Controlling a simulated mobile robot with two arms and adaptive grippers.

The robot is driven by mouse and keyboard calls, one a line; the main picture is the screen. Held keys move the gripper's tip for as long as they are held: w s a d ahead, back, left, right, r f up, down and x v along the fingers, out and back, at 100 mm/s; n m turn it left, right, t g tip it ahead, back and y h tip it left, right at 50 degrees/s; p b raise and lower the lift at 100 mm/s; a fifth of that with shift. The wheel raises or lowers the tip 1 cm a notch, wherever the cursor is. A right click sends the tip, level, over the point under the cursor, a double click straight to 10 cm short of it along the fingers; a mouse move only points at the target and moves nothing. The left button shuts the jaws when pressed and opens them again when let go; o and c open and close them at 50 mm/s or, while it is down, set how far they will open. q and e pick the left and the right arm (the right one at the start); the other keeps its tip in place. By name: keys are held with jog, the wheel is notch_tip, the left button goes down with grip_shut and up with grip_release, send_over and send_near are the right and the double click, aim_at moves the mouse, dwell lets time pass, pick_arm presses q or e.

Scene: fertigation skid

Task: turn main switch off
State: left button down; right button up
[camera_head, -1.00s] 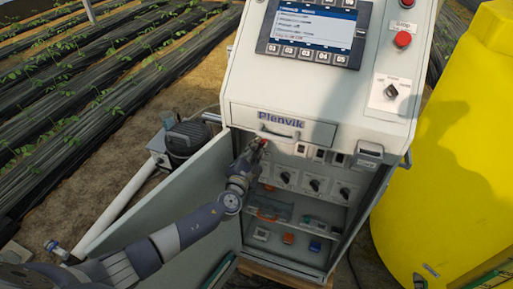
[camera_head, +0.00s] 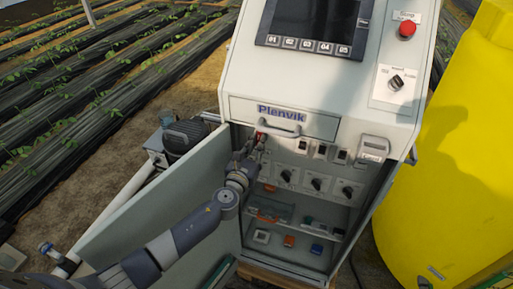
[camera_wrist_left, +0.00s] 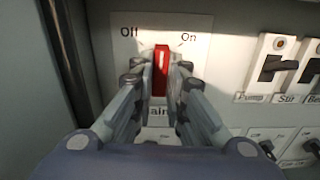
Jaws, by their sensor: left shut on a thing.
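The main switch is a red handle with a white stripe; it shows in the left wrist view (camera_wrist_left: 161,72) on a white plate marked Off at left and On at right. It stands nearly upright between the two words. In the head view the red handle (camera_head: 261,136) is small, at the top left inside the open cabinet. My left gripper (camera_wrist_left: 160,85) has its fingers on either side of the handle and is shut on it. The fingers cover part of the label below. The display (camera_head: 308,25) on the cabinet's sloping top is dark. My right gripper is not in view.
The cabinet door (camera_head: 150,200) stands open to the left, beside my left arm. Rocker switches (camera_wrist_left: 274,66) and rotary knobs (camera_head: 315,184) sit to the right of the main switch. A red stop button (camera_head: 407,29) is on top. A yellow tank (camera_head: 450,190) stands at right.

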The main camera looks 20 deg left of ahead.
pick_arm(q)
jog(key=n+b, duration=0.2)
jog(key=n, duration=0.7)
jog(key=shift+d+b, duration=0.1)
jog(key=shift+b, duration=0.3)
jog(key=shift+n, duration=0.3)
jog(key=c, duration=1.6)
grip_release()
jog(key=s, duration=1.2)
jog(key=shift+a, duration=0.2)
